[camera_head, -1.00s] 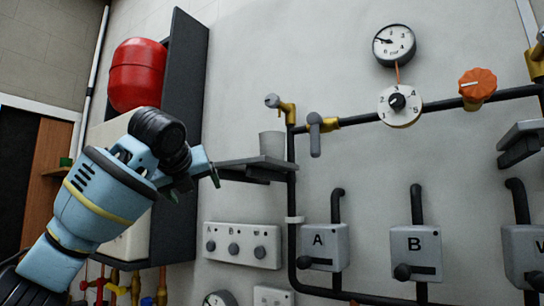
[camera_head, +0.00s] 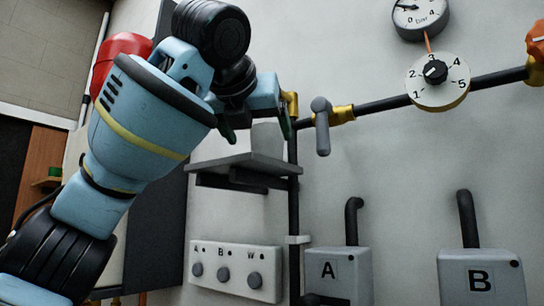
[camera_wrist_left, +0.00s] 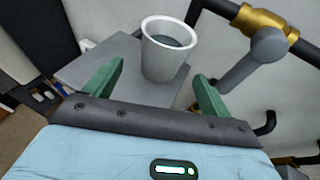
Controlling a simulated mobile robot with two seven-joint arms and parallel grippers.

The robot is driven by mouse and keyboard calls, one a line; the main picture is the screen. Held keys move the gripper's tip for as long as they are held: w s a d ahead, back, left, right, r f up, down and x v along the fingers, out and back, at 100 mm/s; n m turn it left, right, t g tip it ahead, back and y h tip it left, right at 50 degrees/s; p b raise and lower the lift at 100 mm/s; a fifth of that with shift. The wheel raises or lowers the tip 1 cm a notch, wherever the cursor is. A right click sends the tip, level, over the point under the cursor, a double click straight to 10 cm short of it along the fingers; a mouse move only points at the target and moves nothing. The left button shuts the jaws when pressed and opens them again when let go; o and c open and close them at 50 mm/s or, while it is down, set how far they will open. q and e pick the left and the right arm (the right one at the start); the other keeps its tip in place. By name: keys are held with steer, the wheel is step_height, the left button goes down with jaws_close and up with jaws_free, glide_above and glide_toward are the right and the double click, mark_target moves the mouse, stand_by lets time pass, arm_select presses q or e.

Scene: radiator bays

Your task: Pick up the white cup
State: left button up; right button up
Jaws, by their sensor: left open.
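The white cup (camera_wrist_left: 165,55) stands upright on a small grey shelf (camera_wrist_left: 100,68) in the left wrist view. It has grey contents or a grey inside. In the head view the cup (camera_head: 267,137) shows partly, behind my left gripper (camera_head: 258,128). In the left wrist view the left gripper (camera_wrist_left: 155,92) is open, with its green fingers apart. The cup is just beyond the fingertips, roughly between them and slightly nearer the middle. I cannot tell whether a finger touches it. My right gripper is in neither view.
A black pipe with a brass fitting and grey lever (camera_head: 321,126) runs right of the shelf (camera_head: 245,163). A dial (camera_head: 438,80) and gauge (camera_head: 420,15) are on the wall. A button panel (camera_head: 236,270) and boxes A (camera_head: 338,275) and B (camera_head: 482,278) are below.

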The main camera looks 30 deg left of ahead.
mark_target(267, 134)
arm_select(q)
steer(key=shift+s, duration=0.3)
steer(key=shift+d+x, duration=0.15)
steer(key=shift+x, duration=1.75)
steer(key=shift+d+x, duration=0.1)
steer(key=shift+x, duration=1.85)
steer(key=shift+r, duration=0.2)
steer(key=shift+c, duration=0.4)
steer(key=c, duration=1.1)
steer(key=shift+o, duration=0.2)
steer(key=shift+r, duration=0.15)
steer(key=shift+r, duration=1.55)
steer(key=s+d+r, duration=0.1)
steer(key=s+d, duration=0.9)
steer(key=s, duration=0.2)
steer(key=shift+d+r, duration=0.2)
steer(key=shift+r, duration=0.1)
